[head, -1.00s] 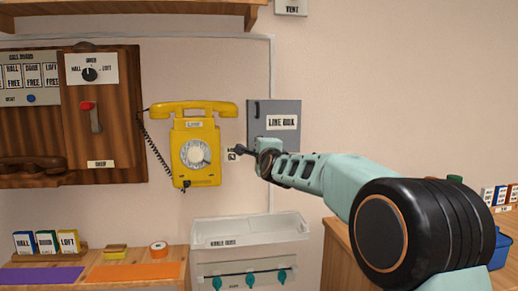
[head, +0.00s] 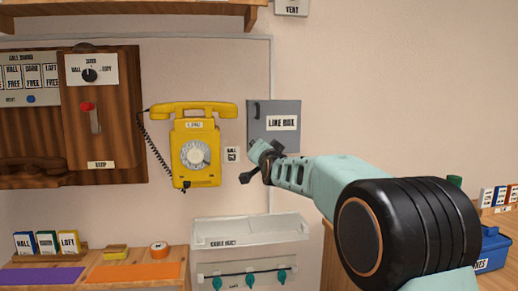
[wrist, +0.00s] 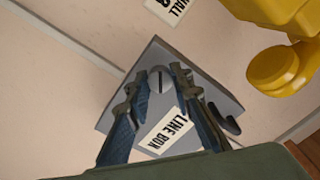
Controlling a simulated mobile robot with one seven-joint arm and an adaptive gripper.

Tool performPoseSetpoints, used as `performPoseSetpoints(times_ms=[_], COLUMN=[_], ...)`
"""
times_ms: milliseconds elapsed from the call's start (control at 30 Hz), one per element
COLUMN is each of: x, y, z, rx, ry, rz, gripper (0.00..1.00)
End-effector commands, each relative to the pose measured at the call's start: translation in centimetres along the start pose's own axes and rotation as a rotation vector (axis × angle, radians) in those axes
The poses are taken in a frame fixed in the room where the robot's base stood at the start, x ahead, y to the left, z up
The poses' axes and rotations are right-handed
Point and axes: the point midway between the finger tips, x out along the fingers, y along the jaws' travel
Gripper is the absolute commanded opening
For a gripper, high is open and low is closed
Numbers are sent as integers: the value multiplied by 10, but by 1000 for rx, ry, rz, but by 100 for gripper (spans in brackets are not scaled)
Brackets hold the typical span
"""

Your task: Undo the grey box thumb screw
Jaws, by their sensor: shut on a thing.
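The grey box (head: 262,108), labelled LINE BOX, hangs on the wall with its door closed against it. My gripper (head: 258,163) is at the box's lower edge. In the wrist view the thumb screw (wrist: 160,80), a grey round head with a dark slot, sits on the box face between the two fingertips of my gripper (wrist: 156,84). My gripper is shut on it. The box (wrist: 215,92) also shows there, tilted, with its label and a dark handle. In the head view my gripper hides the screw.
A yellow dial phone (head: 196,152) hangs left of the box, with a small wall label (head: 232,154) between. A white cable unit (head: 250,228) is below. A blue toolbox (head: 492,248) stands on the right bench. The wall right of the box is clear.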

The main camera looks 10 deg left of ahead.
Motion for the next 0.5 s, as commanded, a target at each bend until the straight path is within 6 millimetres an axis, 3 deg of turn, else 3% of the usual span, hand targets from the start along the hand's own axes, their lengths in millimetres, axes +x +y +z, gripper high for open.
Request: performPoseSetpoints(times_ms=[500], x=[0], y=[0], z=[0], rx=[-487], ry=[2], rz=[-1], gripper=[0])
